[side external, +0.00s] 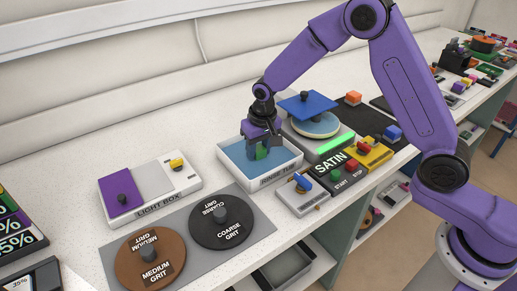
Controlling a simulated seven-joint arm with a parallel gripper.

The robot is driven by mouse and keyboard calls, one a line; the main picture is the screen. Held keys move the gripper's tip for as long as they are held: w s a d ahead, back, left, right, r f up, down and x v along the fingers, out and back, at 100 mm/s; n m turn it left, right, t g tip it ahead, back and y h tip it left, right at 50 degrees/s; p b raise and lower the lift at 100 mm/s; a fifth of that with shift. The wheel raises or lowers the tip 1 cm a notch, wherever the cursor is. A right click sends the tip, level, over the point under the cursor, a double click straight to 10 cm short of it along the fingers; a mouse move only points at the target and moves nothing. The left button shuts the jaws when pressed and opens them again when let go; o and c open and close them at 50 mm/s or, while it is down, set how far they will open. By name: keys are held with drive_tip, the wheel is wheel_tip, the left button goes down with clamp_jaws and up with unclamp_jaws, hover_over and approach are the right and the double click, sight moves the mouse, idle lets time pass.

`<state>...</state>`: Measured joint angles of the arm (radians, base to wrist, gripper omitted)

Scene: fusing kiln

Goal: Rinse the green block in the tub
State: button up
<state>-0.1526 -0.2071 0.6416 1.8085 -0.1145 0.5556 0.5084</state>
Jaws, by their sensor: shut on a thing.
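The green block (262,153) is between the fingers of my gripper (262,148), which is shut on it. The gripper points down over the rinse tub (290,174), a white rectangular tub with blue water inside. The block is over or in the water near the tub's middle. I cannot tell how deep its lower end sits. The gripper fingers hide part of the block.
The light box (150,192) with a purple tile stands left. Coarse (221,238) and medium grit discs (150,275) lie in front on a grey mat. A round blue-topped wheel (316,125), the SATIN panel (333,170) and a switch box (301,204) crowd the right side.

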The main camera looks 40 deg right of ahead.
drive_tip(key=shift+r, duration=3.6)
